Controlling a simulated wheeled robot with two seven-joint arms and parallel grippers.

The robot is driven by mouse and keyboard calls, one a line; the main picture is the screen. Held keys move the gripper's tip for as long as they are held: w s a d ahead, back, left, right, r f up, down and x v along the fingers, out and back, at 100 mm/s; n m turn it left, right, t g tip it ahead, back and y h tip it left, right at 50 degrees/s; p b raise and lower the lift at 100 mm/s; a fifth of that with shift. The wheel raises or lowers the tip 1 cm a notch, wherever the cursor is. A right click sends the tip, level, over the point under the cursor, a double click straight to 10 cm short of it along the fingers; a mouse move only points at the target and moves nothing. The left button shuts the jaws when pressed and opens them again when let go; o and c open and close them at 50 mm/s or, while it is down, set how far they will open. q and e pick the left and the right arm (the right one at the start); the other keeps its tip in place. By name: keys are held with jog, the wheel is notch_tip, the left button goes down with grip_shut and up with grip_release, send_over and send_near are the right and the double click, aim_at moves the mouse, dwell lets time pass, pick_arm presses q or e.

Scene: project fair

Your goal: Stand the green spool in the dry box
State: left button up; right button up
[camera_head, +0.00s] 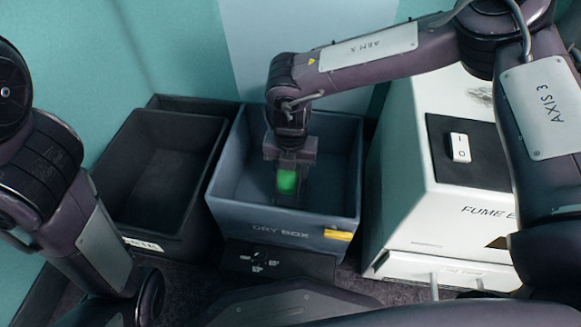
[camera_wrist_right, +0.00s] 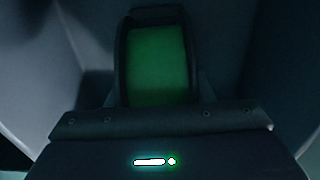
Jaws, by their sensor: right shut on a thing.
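The green spool (camera_head: 287,182) is inside the blue-grey dry box (camera_head: 285,222), near the middle of its opening. My right gripper (camera_head: 289,180) reaches down into the box from above and is shut on the spool. In the right wrist view the spool (camera_wrist_right: 157,65) shows its green winding between dark flanges, held upright at the gripper's front. Whether the spool touches the box floor cannot be told. My left arm is at the left edge of the head view, and its gripper is not in view.
A black open bin (camera_head: 150,185) stands left of the dry box. A white fume cabinet (camera_head: 445,220) with a rocker switch stands close on the right. A teal wall is behind.

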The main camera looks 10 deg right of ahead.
jog(key=shift+f, duration=0.15)
jog(key=shift+f+b, duration=0.5)
jog(key=shift+f, duration=0.6)
dwell(0.4)
jog(key=o, duration=1.3)
jog(key=shift+f, duration=0.1)
notch_tip(320, 180, up, 8)
jog(key=p, duration=0.5)
